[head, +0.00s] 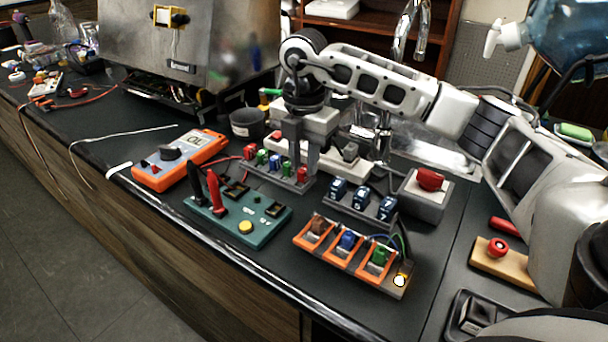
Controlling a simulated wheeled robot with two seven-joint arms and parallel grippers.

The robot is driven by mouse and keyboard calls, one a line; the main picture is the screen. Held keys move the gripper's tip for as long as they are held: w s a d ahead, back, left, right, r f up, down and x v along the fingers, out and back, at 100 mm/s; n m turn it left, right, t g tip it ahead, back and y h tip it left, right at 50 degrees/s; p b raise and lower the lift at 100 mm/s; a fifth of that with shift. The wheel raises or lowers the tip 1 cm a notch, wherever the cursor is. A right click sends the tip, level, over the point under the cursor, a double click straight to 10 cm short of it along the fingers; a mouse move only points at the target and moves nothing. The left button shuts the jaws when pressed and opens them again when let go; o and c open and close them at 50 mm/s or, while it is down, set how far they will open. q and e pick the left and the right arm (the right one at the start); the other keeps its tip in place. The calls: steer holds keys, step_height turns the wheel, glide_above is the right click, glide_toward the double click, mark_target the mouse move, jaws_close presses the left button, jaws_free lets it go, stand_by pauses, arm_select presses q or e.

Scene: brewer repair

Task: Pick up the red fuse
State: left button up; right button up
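A dark rack (262,177) on the counter holds a row of small fuses. A red fuse (249,152) stands at its left end and another red fuse (303,174) at its right end, with green and blue ones between. My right gripper (303,160) points down over the right part of the rack. Its two fingers are apart, with a gap between them, close to the right red fuse. The fingers partly hide the rack's back, and I cannot tell whether they touch a fuse. My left gripper is not in view.
A green tester board (245,227) with probes and an orange multimeter (180,160) lie left of the rack. In front are a tray with orange frames (343,263) and blue numbered blocks (360,203). A steel brewer (190,60) stands behind.

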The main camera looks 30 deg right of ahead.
steer(key=shift+f, duration=0.75)
jaws_close()
steer(key=shift+r, duration=0.1)
